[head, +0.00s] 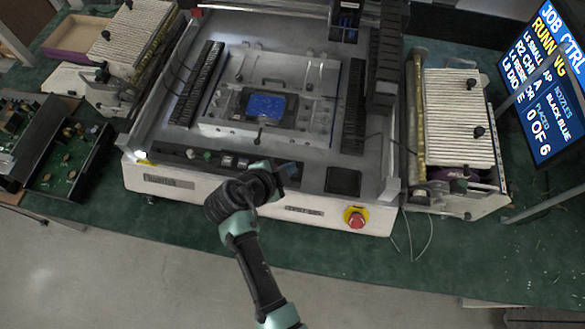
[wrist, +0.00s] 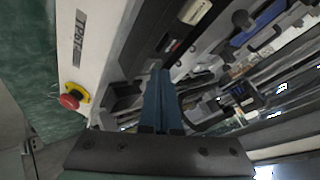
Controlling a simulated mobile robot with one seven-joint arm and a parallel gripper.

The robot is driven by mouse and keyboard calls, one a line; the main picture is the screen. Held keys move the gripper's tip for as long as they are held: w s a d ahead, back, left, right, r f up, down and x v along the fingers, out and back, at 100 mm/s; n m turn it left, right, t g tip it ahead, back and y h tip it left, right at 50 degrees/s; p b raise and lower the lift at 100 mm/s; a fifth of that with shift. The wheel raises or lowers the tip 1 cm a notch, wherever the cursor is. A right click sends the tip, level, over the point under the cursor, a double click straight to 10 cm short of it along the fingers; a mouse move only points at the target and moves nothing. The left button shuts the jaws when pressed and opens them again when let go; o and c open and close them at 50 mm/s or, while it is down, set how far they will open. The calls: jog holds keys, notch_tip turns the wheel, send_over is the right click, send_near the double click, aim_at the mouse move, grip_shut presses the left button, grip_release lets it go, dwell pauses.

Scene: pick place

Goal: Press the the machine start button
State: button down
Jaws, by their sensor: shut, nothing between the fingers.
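The white machine (head: 225,195) stands on a green bench, its dark front control strip facing me. A small green knob or button (head: 207,155) sits on that strip, left of two square buttons (head: 235,161). I cannot read which control is the start button. My gripper (head: 290,168) is over the front strip, to the right of these controls, and my wrist hides part of the strip. In the wrist view, my blue fingers (wrist: 163,78) are shut together and empty, pointing at the machine's panel. Whether the tips touch it I cannot tell.
A red emergency stop on a yellow base (head: 356,217) is on the machine's front face; it also shows in the wrist view (wrist: 72,97). Feeder units (head: 455,120) stand at the right. A monitor (head: 545,80) reads "RUNNING" and "0 OF 6". Circuit boards (head: 65,155) lie at left.

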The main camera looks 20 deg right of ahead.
jog(key=shift+r+p, duration=0.45)
jog(key=shift+r, duration=0.35)
